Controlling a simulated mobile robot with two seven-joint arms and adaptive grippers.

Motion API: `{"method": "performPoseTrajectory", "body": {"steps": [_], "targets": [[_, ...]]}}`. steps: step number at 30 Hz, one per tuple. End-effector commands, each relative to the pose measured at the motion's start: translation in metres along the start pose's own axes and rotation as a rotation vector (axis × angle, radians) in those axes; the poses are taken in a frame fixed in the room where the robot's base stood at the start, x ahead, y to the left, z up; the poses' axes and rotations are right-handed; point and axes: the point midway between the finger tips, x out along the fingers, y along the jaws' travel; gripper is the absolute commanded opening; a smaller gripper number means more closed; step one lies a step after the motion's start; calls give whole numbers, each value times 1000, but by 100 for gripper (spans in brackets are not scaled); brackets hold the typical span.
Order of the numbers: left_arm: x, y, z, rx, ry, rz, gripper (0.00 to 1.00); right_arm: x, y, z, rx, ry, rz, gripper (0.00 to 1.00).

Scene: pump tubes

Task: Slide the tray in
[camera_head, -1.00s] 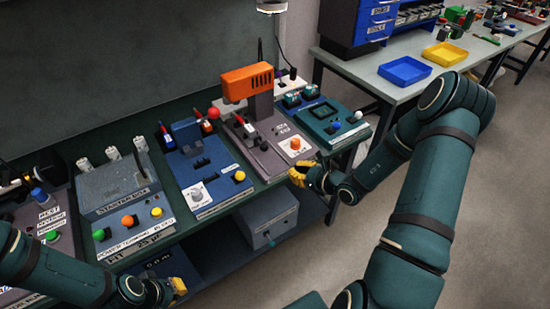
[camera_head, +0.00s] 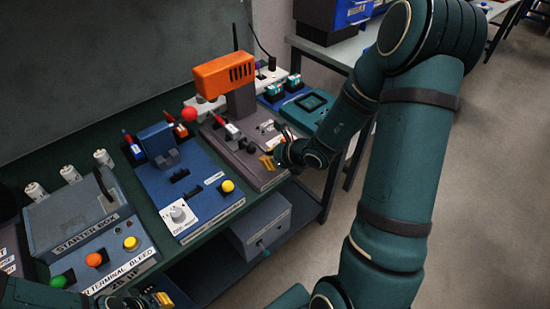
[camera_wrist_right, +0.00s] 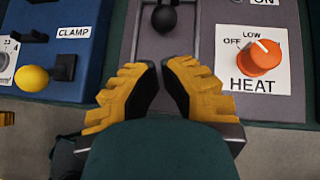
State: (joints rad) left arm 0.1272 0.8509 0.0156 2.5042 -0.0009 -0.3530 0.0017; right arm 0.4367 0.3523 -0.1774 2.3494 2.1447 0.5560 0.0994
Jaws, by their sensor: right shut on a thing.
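The orange-headed heat station (camera_head: 225,75) stands on a grey base with an orange HEAT knob (camera_wrist_right: 259,57), set near OFF/LOW in the wrist view. The tray (camera_wrist_right: 147,45) appears as a grey strip running up the base's middle, with a black ball knob (camera_wrist_right: 164,18) standing beyond my fingertips. My right gripper (camera_head: 268,162) is at the base's front edge. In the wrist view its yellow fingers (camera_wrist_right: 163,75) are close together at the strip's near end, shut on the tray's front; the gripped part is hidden. My left gripper (camera_head: 158,299) is at the bottom edge, its jaws unclear.
Left of the heat station is a blue clamp station (camera_head: 180,180) with a yellow ball (camera_head: 227,186), then the starter box (camera_head: 75,215). A teal station (camera_head: 305,106) stands behind on the right. A grey box (camera_head: 262,225) sits below the bench. Floor on the right is open.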

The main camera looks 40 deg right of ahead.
Motion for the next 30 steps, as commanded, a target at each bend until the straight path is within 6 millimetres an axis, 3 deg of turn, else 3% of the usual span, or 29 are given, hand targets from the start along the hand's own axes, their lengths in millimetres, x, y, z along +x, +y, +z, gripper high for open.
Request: {"method": "performPoseTrajectory", "body": {"steps": [3, 9, 23, 30], "targets": [[6, -2, 0, 0, 3, 0, 0, 22, 1, -1, -1, 0, 3, 0], [11, -4, -1, 0, 6, 0, 0, 44, 0, -1, -1, -1, 1, 0], [11, -4, -2, 1, 6, 0, 0, 49, 0, 1, -1, -2, 0, 0], [18, -7, -2, 1, 9, -1, 0, 69, -4, 15, -5, -2, 2, 0]]}}
